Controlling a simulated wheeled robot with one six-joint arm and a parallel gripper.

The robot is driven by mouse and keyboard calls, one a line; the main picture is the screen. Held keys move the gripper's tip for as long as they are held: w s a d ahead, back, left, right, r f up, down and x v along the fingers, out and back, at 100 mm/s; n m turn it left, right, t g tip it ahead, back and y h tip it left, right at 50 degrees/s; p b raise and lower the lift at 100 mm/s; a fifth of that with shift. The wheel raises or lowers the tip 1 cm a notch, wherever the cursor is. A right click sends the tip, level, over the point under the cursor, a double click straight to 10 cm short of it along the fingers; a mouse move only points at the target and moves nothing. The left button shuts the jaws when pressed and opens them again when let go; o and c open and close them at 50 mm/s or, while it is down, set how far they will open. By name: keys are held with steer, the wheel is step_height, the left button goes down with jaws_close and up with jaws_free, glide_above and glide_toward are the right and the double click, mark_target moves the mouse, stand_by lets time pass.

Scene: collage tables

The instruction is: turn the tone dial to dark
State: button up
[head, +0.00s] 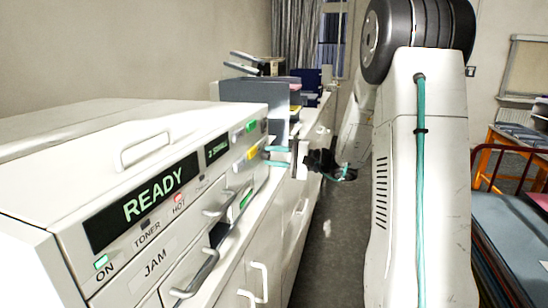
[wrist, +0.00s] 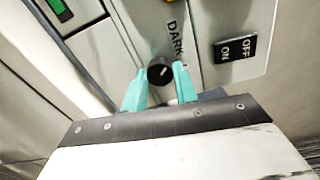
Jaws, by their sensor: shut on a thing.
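The tone dial (wrist: 160,72) is a small round black knob on the light panel in the wrist view. A short white pointer line on it slants up and to the right. The word DARK (wrist: 175,38) is printed just above and right of it. My gripper (wrist: 161,80) has its two teal fingers on either side of the knob and is shut on it. In the head view my gripper (head: 267,156) is at the right end of the machine's front; the dial itself cannot be made out there.
The white machine (head: 140,150) shows READY on its display (head: 150,200). A black OFF/ON switch (wrist: 235,48) is right of the dial. Drawer handles (head: 195,275) stick out below. A grey bin (head: 255,92) stands behind.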

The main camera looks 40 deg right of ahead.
steer(key=shift+n, duration=0.6)
steer(key=shift+f, duration=0.1)
steer(key=o, duration=1)
steer(key=shift+s+d, duration=0.1)
steer(key=v, duration=0.7)
steer(key=shift+s+d, duration=0.15)
steer(key=shift+s, duration=0.15)
